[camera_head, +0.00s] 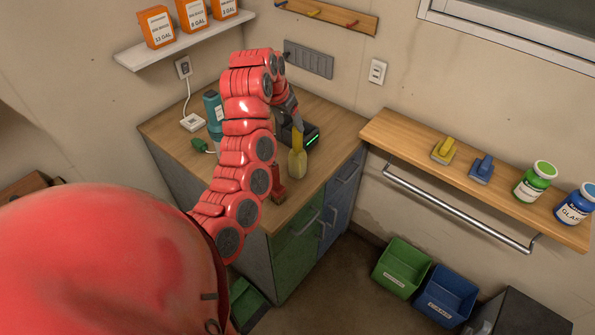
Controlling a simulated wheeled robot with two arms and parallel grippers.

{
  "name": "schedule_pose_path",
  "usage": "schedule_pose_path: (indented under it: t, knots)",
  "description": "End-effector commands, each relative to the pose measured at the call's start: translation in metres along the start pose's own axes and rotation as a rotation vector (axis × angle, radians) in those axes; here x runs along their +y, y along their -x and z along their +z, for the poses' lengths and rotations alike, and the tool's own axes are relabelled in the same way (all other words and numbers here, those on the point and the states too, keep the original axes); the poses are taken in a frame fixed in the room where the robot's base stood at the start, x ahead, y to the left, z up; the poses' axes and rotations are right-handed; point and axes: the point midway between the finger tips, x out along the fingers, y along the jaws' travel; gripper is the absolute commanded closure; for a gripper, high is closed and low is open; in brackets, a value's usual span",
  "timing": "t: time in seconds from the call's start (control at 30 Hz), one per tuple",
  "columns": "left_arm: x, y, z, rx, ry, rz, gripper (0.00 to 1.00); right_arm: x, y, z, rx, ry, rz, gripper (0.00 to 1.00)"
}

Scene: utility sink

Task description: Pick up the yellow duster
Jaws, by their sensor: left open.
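The yellow duster (297,161) stands upright on the wooden cabinet top (330,120), near its front right edge, with its wider head down and its narrow part up. My red left arm arches over the cabinet. Its dark gripper (293,117) points down just above the duster's upper end. The gripper is open; its fingers are small and partly hidden by the arm, and I cannot tell whether they touch the duster. My right gripper is out of view.
A teal bottle (213,112) and a green-handled item (201,145) stand left of my arm. A wooden wall shelf (400,137) holds brushes and jars. Green (402,267) and blue (446,294) bins stand on the floor.

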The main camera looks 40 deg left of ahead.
Motion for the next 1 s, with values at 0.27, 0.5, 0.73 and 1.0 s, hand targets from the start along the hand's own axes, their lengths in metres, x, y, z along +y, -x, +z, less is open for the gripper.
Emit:
schedule_pose_path:
  t: [0.27, 0.5, 0.73, 1.0]
  knots:
    - [0.002, -0.033, -0.002, 0.001, -0.003, -0.001, 0.30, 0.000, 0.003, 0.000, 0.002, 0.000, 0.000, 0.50]
    - [0.001, -0.058, -0.002, 0.003, -0.004, -0.002, 0.30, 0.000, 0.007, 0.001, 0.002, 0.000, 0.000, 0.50]
    - [-0.001, -0.066, -0.003, 0.000, -0.001, 0.001, 0.30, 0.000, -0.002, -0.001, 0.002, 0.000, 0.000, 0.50]
    - [-0.004, -0.099, -0.003, 0.000, -0.003, 0.000, 0.30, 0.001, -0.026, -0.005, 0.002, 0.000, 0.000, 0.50]
